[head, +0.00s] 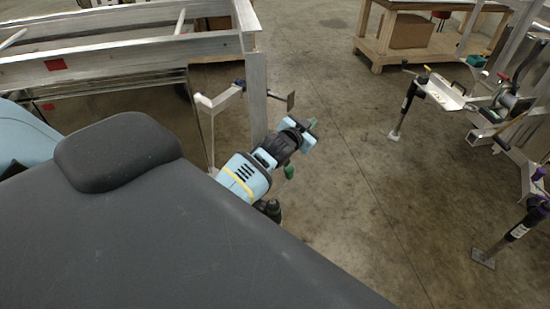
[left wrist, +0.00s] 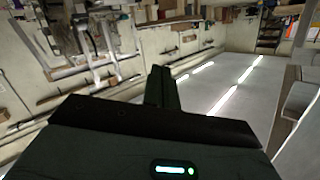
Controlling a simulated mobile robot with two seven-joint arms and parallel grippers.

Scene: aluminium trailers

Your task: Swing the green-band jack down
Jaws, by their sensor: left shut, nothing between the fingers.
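My left arm shows in the head view, light blue with a yellow stripe, reaching out past the dark grey body in front. Its hand end is beside the corner post of the left trailer frame. In the left wrist view the left gripper (left wrist: 161,74) is shut, its dark fingers together with nothing between them. A small green part (head: 289,171) shows just right of the arm, over the floor, with dark round parts (head: 270,208) below it. These may belong to the green-band jack, but the arm hides most of it and I cannot tell its angle. My right gripper is not in view.
The left aluminium trailer frame (head: 120,55) has a bracket (head: 218,100) by its post. At right, a yellow-topped jack (head: 408,95) and a purple-marked jack (head: 520,230) stand by another trailer. A wooden bench (head: 410,45) is behind. The floor between is clear.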

